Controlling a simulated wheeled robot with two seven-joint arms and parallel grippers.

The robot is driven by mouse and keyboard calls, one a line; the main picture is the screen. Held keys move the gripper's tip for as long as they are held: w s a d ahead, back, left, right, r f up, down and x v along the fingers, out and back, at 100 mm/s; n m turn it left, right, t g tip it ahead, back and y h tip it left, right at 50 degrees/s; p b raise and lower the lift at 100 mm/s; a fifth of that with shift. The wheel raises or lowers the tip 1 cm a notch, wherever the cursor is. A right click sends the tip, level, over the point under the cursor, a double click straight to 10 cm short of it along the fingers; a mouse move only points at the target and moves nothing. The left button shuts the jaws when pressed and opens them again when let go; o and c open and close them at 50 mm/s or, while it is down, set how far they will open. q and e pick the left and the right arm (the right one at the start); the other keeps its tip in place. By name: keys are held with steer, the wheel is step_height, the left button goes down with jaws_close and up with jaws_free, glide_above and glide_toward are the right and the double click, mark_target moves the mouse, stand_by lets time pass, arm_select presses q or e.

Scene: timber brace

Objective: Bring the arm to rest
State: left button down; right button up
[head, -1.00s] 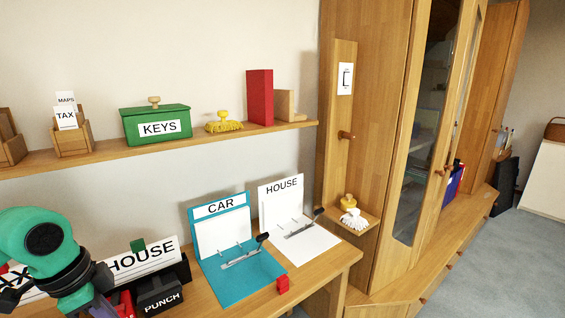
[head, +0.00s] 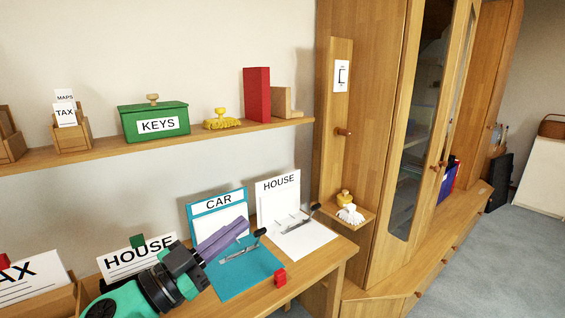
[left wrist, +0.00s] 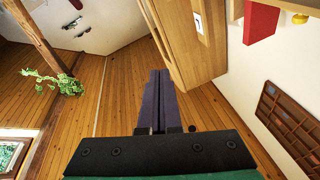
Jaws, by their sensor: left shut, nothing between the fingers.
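My left arm comes in from the lower left in the head view. Its left gripper (head: 224,239) has purple fingers that are shut with nothing between them, in front of the teal CAR folder (head: 237,285). I cannot tell whether they touch it. My right gripper is not in view.
The white HOUSE folder (head: 308,239) stands open right of the CAR folder, near a red block (head: 280,277) at the desk's edge. The shelf above holds a green KEYS box (head: 154,123) and a red book (head: 257,95). A wooden cabinet (head: 385,150) stands right.

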arm_select(q)
steer(key=w+a+f+n+t+y, duration=0.3)
steer(key=a+f+n+y, duration=0.7)
steer(key=y, duration=0.3)
steer(key=s+a+f+n+g+y, duration=0.1)
steer(key=s+a+f+g, duration=0.15)
steer(key=f, duration=0.35)
steer(key=s+a+f+n+g+y, duration=0.1)
steer(key=s+a+f+g+y, duration=0.15)
steer(key=f, duration=0.35)
steer(key=s+f+m+g+h, duration=0.1)
steer(key=s+f+g+h, duration=0.1)
steer(key=s+f+g, duration=1)
steer(key=s+f+t, duration=0.1)
steer(key=s+f, duration=0.2)
steer(key=f, duration=0.9)
steer(key=s+f, duration=0.3)
steer(key=f, duration=0.9)
steer(key=s+a+f+m+p, duration=0.1)
steer(key=s+a+f, duration=0.1)
steer(key=s+f, duration=1.1)
steer(key=s, duration=0.4)
steer(key=shift+a+g+p, duration=0.15)
steer(key=shift+g+p, duration=0.15)
steer(key=shift+g, duration=0.1)
